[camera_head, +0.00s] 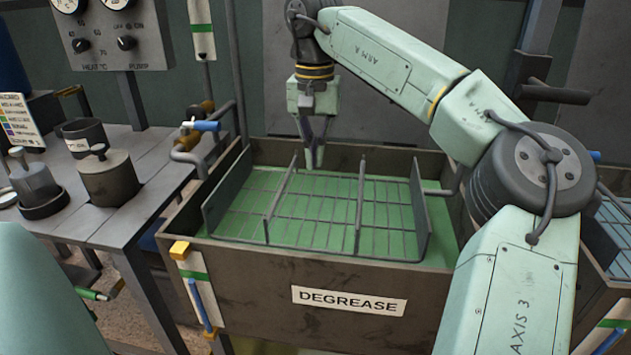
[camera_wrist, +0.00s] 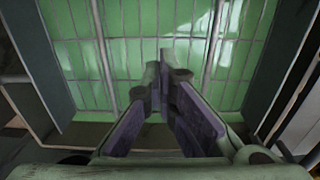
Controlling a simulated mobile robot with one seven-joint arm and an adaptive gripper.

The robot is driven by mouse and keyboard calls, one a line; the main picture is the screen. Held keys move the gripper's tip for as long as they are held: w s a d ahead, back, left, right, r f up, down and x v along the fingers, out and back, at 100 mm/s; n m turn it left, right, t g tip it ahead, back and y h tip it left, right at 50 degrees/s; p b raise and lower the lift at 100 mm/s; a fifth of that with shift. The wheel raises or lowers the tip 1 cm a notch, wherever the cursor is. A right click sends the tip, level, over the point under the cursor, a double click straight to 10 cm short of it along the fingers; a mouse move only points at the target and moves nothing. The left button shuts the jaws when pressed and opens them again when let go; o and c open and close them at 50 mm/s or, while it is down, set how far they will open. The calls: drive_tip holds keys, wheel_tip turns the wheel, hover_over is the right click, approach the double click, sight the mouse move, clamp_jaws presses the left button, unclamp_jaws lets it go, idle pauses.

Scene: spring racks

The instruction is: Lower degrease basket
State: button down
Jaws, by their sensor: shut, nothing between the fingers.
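The degrease basket (camera_head: 320,215) is a wire grid with upright grey divider plates. It sits inside the brown tank labelled DEGREASE (camera_head: 250,285), over green liquid. Its grid (camera_wrist: 150,60) also shows in the wrist view, with green between the wires. My gripper (camera_head: 314,160) points down above the back part of the basket, near the middle dividers. Its fingers (camera_wrist: 168,85) are together with nothing between them. I cannot tell whether the fingertips touch the basket.
A grey side table (camera_head: 100,225) with a lidded pot (camera_head: 107,172) and a dark mug stands at the left. A panel with dials (camera_head: 110,35) is behind it. A blue-handled valve (camera_head: 200,126) is left of the tank. Another tank (camera_head: 605,265) stands at the right.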

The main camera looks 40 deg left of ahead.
sight(314, 220)
wheel_tip(314, 220, down, 13)
drive_tip(key=shift+s+a+f+p, duration=0.1)
drive_tip(key=shift+s+f+p, duration=0.05)
drive_tip(key=shift+p, duration=0.55)
